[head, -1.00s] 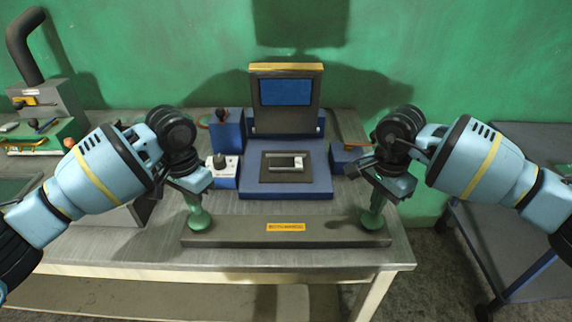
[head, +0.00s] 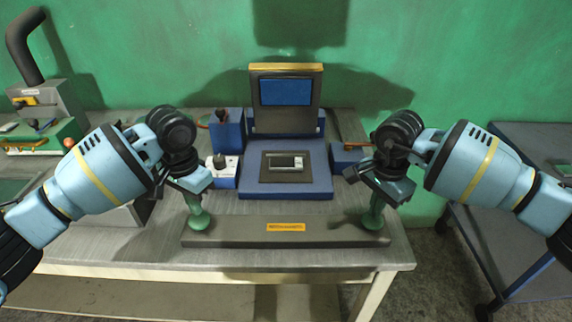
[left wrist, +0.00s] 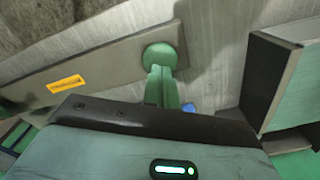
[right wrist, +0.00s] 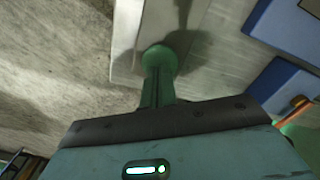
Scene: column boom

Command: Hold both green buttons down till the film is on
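A grey bar (head: 286,240) with a yellow label lies along the front of the bench, with a round green button at each end. My left gripper (head: 198,208) points down at the left green button (head: 200,224), fingertips at its top. In the left wrist view its green fingers (left wrist: 158,84) are together over the button (left wrist: 159,54). My right gripper (head: 375,206) points down at the right green button (head: 374,223). In the right wrist view its fingers (right wrist: 157,84) are together over the button (right wrist: 158,57). How far either button is pressed cannot be told.
Behind the bar stands a blue press (head: 317,188) with its lid (head: 286,70) raised, showing a blue panel. A small phone-like device (head: 285,161) lies on its dark plate. A blue-and-white switch box (head: 222,171) is left of it. A cart (head: 510,215) stands at the right.

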